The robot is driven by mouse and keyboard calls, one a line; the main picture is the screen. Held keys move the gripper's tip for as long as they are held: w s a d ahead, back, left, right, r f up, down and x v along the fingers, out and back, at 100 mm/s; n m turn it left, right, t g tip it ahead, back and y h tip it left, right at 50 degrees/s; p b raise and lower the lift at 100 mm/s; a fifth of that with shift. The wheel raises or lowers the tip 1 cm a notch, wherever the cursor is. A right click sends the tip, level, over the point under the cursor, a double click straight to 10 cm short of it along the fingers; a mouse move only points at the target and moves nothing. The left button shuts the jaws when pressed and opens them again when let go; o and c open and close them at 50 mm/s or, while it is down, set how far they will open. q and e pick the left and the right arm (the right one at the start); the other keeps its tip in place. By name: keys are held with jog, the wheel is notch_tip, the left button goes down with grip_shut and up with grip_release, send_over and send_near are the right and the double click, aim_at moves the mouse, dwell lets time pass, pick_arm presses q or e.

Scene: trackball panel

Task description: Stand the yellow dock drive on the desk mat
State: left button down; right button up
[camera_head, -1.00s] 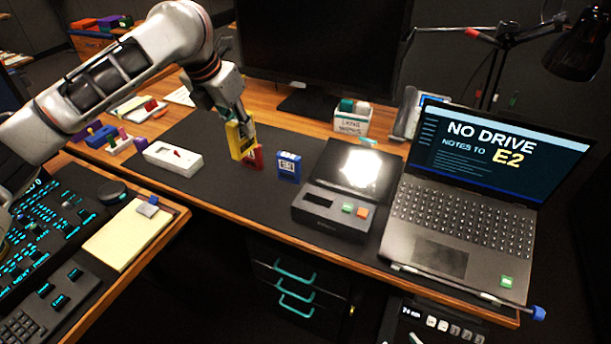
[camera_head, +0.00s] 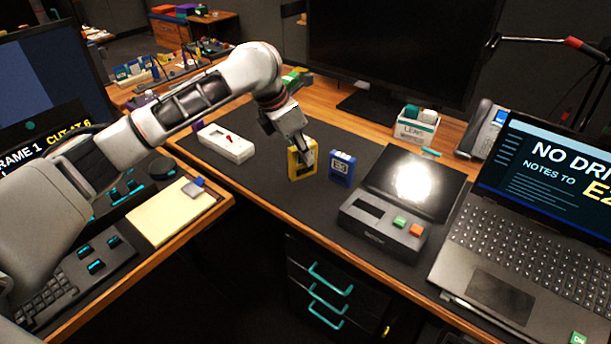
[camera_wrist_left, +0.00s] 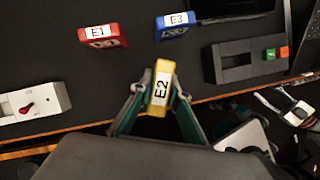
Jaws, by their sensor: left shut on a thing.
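The yellow dock drive (camera_head: 295,168) is held upright in my left gripper (camera_head: 306,154), label "E2" showing in the left wrist view (camera_wrist_left: 160,90). Both fingers (camera_wrist_left: 158,95) are closed on its sides. In the head view the drive appears over the dark desk mat (camera_head: 270,190); I cannot tell whether its bottom touches the mat. The blue drive (camera_head: 341,168), labelled E3 in the wrist view (camera_wrist_left: 176,22), stands to its right. A red drive (camera_wrist_left: 100,36), labelled E1, shows in the wrist view but is hidden in the head view.
A black dock (camera_head: 383,222) with green and orange buttons sits to the right on the mat, before a laptop (camera_head: 500,235). A white box with a red switch (camera_head: 226,143) lies to the left. The mat between this box and the yellow drive is clear.

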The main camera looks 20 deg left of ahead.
aim_at(304, 174)
pick_arm(q)
jog(key=shift+f, duration=0.65)
notch_tip(304, 174, down, 6)
jog(key=shift+r+b, duration=0.15)
jog(key=shift+b, duration=0.6)
jog(key=c, duration=1.9)
grip_release()
